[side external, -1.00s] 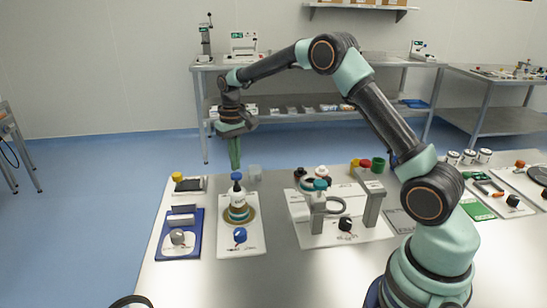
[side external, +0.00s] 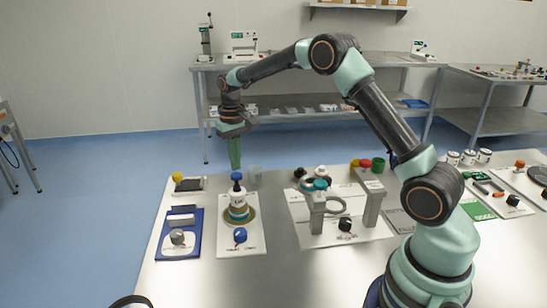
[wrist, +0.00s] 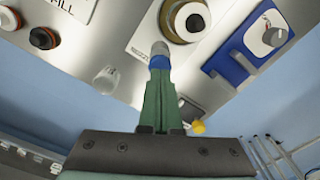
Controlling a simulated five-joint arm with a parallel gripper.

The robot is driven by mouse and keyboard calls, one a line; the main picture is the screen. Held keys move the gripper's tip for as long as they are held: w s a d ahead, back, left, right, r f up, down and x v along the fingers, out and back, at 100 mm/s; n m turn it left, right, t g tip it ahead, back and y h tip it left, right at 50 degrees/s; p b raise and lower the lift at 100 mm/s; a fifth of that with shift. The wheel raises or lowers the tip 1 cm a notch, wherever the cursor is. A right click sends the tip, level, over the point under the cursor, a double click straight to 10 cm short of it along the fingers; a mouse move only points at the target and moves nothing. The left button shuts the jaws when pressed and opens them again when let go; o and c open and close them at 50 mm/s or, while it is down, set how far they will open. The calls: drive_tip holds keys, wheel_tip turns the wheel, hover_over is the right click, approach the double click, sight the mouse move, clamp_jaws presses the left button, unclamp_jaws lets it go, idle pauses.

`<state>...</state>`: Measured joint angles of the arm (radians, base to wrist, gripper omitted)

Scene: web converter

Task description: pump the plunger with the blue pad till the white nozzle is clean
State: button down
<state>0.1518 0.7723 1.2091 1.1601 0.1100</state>
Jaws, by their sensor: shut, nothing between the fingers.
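The blue pad (side external: 237,177) tops the plunger of an upright bottle (side external: 238,203), which stands in a tan ring on a white plate (side external: 231,248). My gripper (side external: 235,166) is shut and empty, pointing down right above the pad. In the wrist view the blue pad (wrist: 159,62) lies at the tips of my green fingers (wrist: 158,80); I cannot tell whether they touch. A pale grey-white part, perhaps the nozzle (wrist: 160,47), shows just beyond the pad. I cannot make out whether it is clean.
A clear cup (side external: 255,174) stands close behind the bottle. A blue tray with a grey knob (side external: 178,237) is to the left, and a blue knob (side external: 240,236) is in front. A white board with grey posts (side external: 317,212) is to the right.

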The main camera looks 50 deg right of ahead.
sight(236, 174)
drive_tip(key=shift+f, duration=0.25)
drive_tip(key=shift+f, duration=0.35)
drive_tip(key=shift+f, duration=1.35)
drive_tip(key=shift+r, duration=1.95)
